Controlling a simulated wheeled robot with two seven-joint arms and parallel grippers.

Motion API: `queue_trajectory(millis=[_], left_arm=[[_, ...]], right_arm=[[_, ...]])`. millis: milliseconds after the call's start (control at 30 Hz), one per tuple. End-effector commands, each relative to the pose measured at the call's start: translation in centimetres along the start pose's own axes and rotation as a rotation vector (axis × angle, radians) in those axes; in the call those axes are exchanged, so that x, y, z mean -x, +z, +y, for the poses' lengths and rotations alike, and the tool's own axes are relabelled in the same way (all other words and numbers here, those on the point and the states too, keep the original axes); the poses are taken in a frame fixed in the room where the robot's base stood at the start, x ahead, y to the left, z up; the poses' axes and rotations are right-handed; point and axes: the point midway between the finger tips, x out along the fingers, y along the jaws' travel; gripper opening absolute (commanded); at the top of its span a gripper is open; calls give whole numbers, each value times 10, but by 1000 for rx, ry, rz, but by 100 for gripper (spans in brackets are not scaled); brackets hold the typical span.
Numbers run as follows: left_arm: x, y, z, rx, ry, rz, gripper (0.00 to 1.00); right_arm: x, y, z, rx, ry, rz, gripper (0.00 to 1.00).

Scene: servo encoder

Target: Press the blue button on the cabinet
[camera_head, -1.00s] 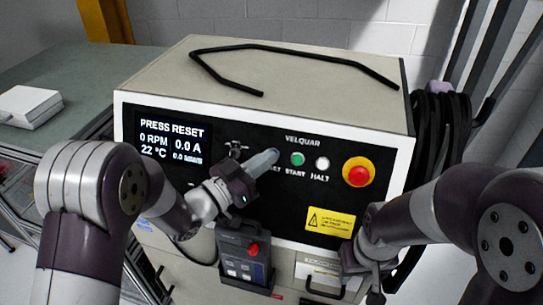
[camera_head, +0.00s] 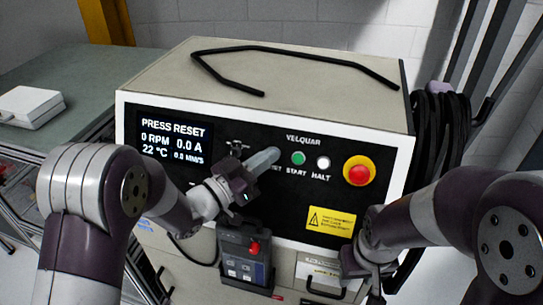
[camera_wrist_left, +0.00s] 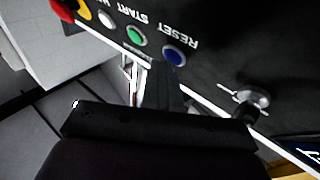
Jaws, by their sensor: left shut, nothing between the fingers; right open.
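The blue button (camera_wrist_left: 174,54), labelled RESET, sits on the black front panel of the cabinet (camera_head: 265,215). It shows clearly in the left wrist view; in the head view my left gripper's fingers cover it. My left gripper (camera_head: 271,156) is shut and empty, its fingertips pointing at the button's place left of the green START button (camera_head: 298,158). In the left wrist view the dark fingers end just below the blue button; I cannot tell if they touch it. My right gripper (camera_head: 362,280) is low by the cabinet's lower right front, its fingers partly hidden.
A white HALT button (camera_head: 323,162) and a red emergency stop (camera_head: 358,171) lie right of START. The screen (camera_head: 174,140) reads PRESS RESET. A pendant with a red knob (camera_head: 245,258) hangs below my left gripper. Black cables (camera_head: 440,130) hang at right.

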Motion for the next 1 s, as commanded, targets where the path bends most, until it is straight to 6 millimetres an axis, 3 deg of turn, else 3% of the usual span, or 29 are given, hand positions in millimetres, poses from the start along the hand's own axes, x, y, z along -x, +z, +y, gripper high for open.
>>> queue_trajectory(millis=[800, 1000], left_arm=[[7, 2, 5, 2, -1, -9, 0], [20, -12, 14, 1, -2, -7, 0]], right_arm=[[-2, 0, 0, 0, 0, 0, 43], [6, -1, 0, 0, 0, 0, 43]])
